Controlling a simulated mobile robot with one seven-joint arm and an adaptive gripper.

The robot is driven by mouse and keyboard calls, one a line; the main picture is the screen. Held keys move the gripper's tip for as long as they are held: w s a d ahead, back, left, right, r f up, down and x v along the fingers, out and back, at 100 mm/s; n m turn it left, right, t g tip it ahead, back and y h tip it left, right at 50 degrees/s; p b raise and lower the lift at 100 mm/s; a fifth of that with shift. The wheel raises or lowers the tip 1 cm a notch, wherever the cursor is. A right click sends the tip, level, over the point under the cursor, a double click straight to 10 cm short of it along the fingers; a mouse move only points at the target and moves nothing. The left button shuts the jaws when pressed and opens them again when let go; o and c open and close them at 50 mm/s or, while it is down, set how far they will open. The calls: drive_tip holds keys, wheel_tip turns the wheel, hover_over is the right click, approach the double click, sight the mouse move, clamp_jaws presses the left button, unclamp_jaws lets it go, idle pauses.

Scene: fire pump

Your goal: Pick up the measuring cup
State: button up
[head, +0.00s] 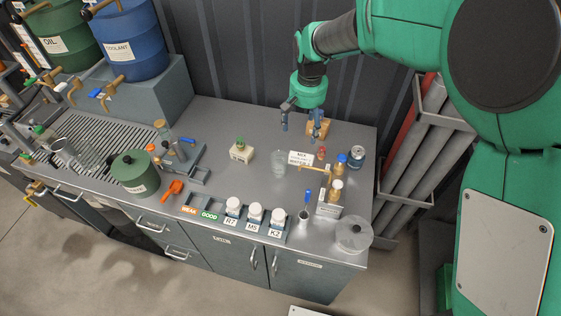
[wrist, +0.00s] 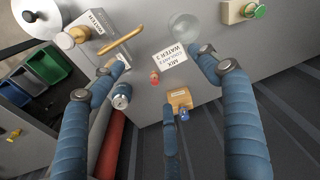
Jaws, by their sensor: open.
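A clear cup (head: 279,162), most likely the measuring cup, stands upright on the grey bench beside a white mixing card (head: 300,158). The same cup (wrist: 184,28) shows at the top of the wrist view, near the tip of one finger. My gripper (head: 297,116) hangs above the back of the bench, behind the cup in the head view. Its blue fingers are spread and hold nothing; they also show in the wrist view (wrist: 160,68). Another clear glass vessel (head: 66,151) stands at the left by the slotted drain. Any markings on either are too small to read.
A wooden block (head: 318,129) is close to my gripper. A small red item (head: 321,154), a can (head: 356,157) and bottles (head: 341,162) stand right of the card. A beige box with a green knob (head: 241,152) is left of the cup. A dark wall borders the bench's back.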

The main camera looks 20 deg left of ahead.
hover_over(279, 161)
drive_tip(key=s, duration=0.3)
wheel_tip(279, 161, down, 9)
drive_tip(key=shift+d+n+g, duration=0.3)
drive_tip(key=shift+d+g, duration=0.1)
drive_tip(key=shift+d, duration=0.05)
drive_tip(key=shift+f, duration=0.1)
drive_tip(key=shift+f+b, duration=0.3)
drive_tip(key=shift+f, duration=3.9)
drive_tip(key=shift+f+b, duration=0.4)
drive_tip(key=shift+f, duration=2.2)
drive_tip(key=shift+c, duration=0.5)
drive_tip(key=c, duration=1.1)
